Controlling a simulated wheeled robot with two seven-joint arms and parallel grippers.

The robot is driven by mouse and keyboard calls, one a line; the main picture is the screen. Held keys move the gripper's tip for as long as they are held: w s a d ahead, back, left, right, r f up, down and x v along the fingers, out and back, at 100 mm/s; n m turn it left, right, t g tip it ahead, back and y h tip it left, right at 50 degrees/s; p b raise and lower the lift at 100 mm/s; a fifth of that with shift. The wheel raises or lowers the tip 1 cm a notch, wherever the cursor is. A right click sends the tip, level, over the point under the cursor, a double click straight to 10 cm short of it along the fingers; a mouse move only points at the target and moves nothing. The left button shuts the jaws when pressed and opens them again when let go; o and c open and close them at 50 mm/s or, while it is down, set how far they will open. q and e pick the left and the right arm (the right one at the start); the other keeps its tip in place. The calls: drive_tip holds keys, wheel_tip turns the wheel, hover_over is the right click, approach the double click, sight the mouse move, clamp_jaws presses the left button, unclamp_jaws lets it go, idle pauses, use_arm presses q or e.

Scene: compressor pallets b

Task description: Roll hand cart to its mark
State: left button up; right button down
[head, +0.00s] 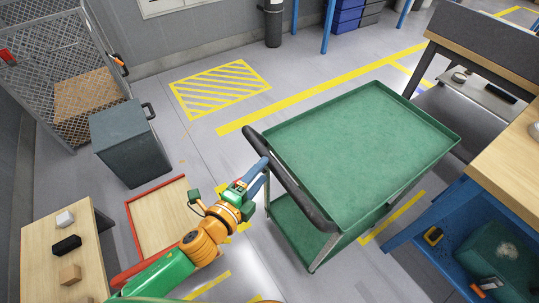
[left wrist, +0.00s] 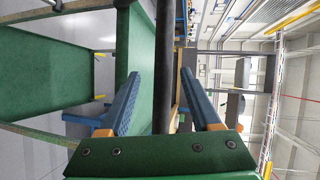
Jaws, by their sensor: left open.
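The green hand cart (head: 350,135) stands on the grey floor at centre right in the head view, its upper tray empty. Its black handle bar (head: 290,180) is on its near left side. My left gripper (head: 261,170) is at the upper part of this bar. In the left wrist view, its two blue fingers (left wrist: 160,74) are apart, with the dark bar (left wrist: 164,50) running between them. I cannot tell whether either finger touches it. A yellow-hatched floor rectangle (head: 220,88) lies clear beyond the cart to the left. My right gripper is out of view.
A grey bin (head: 130,145) and a mesh cage (head: 75,60) stand at left. A small wooden table (head: 50,235) is at lower left, beside a red-edged board (head: 160,215). A workbench (head: 510,170) closes in the cart's right. Yellow lines (head: 310,92) cross the open floor.

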use_arm(q)
drive_tip(key=shift+d+m+h, duration=0.6)
drive_tip(key=shift+d+m, duration=0.1)
drive_tip(key=shift+m, duration=0.3)
drive_tip(key=x, duration=0.7)
drive_tip(key=shift+s, duration=0.15)
clamp_jaws()
